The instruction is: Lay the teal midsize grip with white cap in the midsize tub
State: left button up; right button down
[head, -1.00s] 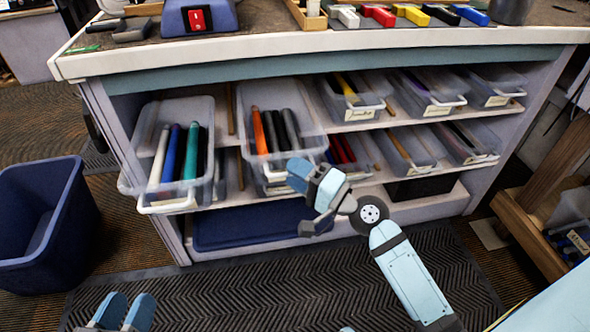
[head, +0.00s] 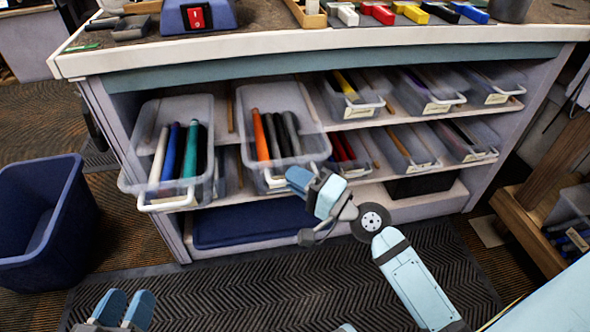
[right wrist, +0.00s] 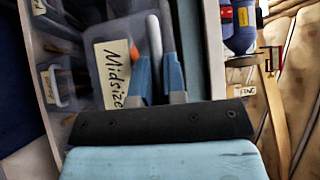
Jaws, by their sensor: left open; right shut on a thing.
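The midsize tub (head: 316,146) is clear and juts from the upper shelf, with one orange and several dark grips in it. Its "Midsize" label (right wrist: 113,72) shows in the right wrist view. My right gripper (head: 297,178) is at its front and shut, apparently on the tub's handle; the exact contact is partly hidden. A teal grip (head: 190,152) lies in the pulled-out left tub (head: 150,118), beside white, blue and dark grips. I cannot make out a white cap on it. My left gripper (head: 127,308) is open and empty, low over the floor mat.
More clear tubs (head: 432,92) with grips fill both shelves to the right. A blue bin (head: 40,225) stands on the floor at left. The bench top (head: 330,42) overhangs the shelves. A wooden stand (head: 535,195) is at right. The space before the left tub is clear.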

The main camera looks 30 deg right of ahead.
jog(key=c, duration=1.2)
grip_release()
jog(key=shift+s+d, duration=0.1)
pick_arm(q)
jog(key=w+m+b, duration=0.1)
jog(key=b, duration=0.1)
jog(key=w+a+m+t+b, duration=0.1)
jog(key=b, duration=0.1)
jog(key=shift+a+f+m+h, duration=0.1)
jog(key=shift+f+m+h, duration=0.05)
jog(key=shift+m+h, duration=0.15)
pick_arm(e)
jog(key=v, duration=1.3)
jog(key=shift+s+d, duration=0.15)
jog(key=shift+s, duration=0.15)
pick_arm(q)
jog(key=shift+f, duration=0.25)
